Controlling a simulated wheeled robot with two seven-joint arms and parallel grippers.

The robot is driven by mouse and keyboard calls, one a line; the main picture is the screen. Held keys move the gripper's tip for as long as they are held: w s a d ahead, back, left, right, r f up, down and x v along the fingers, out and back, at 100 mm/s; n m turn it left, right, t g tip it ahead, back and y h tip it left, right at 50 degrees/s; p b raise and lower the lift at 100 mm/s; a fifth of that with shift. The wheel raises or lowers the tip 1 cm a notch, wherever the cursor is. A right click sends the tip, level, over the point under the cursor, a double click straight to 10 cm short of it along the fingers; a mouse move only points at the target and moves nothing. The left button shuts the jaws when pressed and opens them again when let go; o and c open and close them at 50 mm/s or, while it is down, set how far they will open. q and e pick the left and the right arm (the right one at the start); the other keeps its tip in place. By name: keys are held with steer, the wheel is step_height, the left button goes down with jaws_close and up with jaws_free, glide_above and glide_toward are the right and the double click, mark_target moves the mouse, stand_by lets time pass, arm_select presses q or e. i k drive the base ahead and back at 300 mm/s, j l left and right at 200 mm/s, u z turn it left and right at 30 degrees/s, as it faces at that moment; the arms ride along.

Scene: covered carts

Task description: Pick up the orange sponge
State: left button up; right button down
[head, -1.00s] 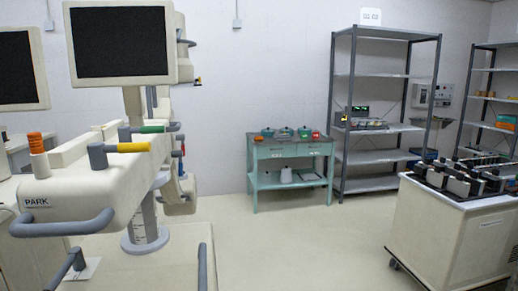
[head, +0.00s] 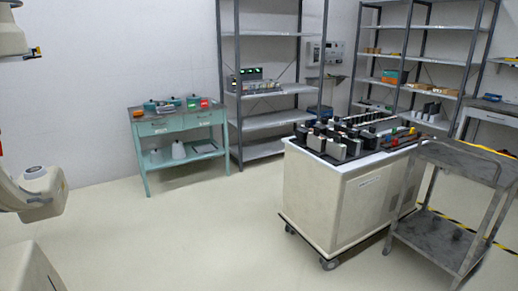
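I cannot make out an orange sponge for certain. A small orange-yellow item (head: 445,91) lies on the right shelf rack, too small to identify. A thin yellow-orange thing (head: 490,150) shows at the far edge of the grey cart's top, and I cannot tell what it is. Neither of my grippers is in view.
A white cart (head: 345,205) topped with dark devices stands right of centre. A grey two-tier cart (head: 470,168) stands beside it. A teal table (head: 170,126) and metal racks (head: 270,92) line the wall. Open floor (head: 180,240) lies left of the white cart.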

mark_target(138, 114)
steer(key=i+l, duration=0.25)
steer(key=i, duration=0.25)
steer(key=i+l, duration=0.2)
steer(key=i, duration=0.25)
